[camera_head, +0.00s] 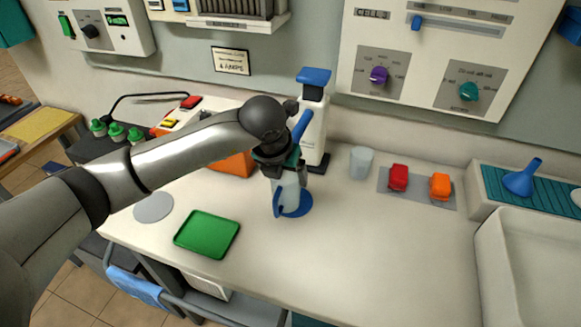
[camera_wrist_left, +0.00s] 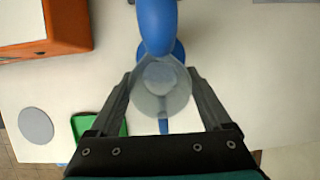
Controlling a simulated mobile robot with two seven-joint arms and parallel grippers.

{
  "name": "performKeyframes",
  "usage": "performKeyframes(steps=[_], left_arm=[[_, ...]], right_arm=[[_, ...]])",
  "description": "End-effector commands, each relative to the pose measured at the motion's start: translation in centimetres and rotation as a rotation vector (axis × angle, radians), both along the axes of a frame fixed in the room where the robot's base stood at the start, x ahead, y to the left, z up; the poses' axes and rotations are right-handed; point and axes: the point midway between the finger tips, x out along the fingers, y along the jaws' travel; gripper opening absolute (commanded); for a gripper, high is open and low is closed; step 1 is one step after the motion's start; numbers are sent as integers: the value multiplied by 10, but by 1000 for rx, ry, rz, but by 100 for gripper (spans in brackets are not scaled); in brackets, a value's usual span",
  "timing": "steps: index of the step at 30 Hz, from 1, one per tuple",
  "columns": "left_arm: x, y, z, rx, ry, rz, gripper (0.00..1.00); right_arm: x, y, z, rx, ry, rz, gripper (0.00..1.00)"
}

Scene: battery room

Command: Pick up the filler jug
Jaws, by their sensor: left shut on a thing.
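The filler jug (camera_head: 291,190) is a translucent grey vessel with blue parts. It stands roughly upright at a round blue mat (camera_head: 302,207) on the bench; I cannot tell whether its base touches the mat. My left gripper (camera_head: 280,166) reaches it from above and is shut on its body. In the left wrist view the jug (camera_wrist_left: 160,92) sits between the two fingers (camera_wrist_left: 162,100), with a blue part (camera_wrist_left: 157,25) rising towards the camera and a blue handle (camera_wrist_left: 163,126) below. The gripper hides the jug's upper part in the head view. My right gripper is not in view.
A white dispenser (camera_head: 314,105) with a blue top stands close behind the jug. A clear cup (camera_head: 361,162) and red (camera_head: 398,177) and orange (camera_head: 440,186) pieces are to the right. A green tray (camera_head: 207,234) lies left. The front bench is clear.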

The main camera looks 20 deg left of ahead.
Motion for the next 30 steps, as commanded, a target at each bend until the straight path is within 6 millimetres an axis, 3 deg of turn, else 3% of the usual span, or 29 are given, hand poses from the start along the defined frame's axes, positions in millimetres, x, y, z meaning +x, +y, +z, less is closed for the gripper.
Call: performKeyframes(steps=[30], left_arm=[[-117, 11, -1, 0, 1, 0, 12]], right_arm=[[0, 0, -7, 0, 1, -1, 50]])
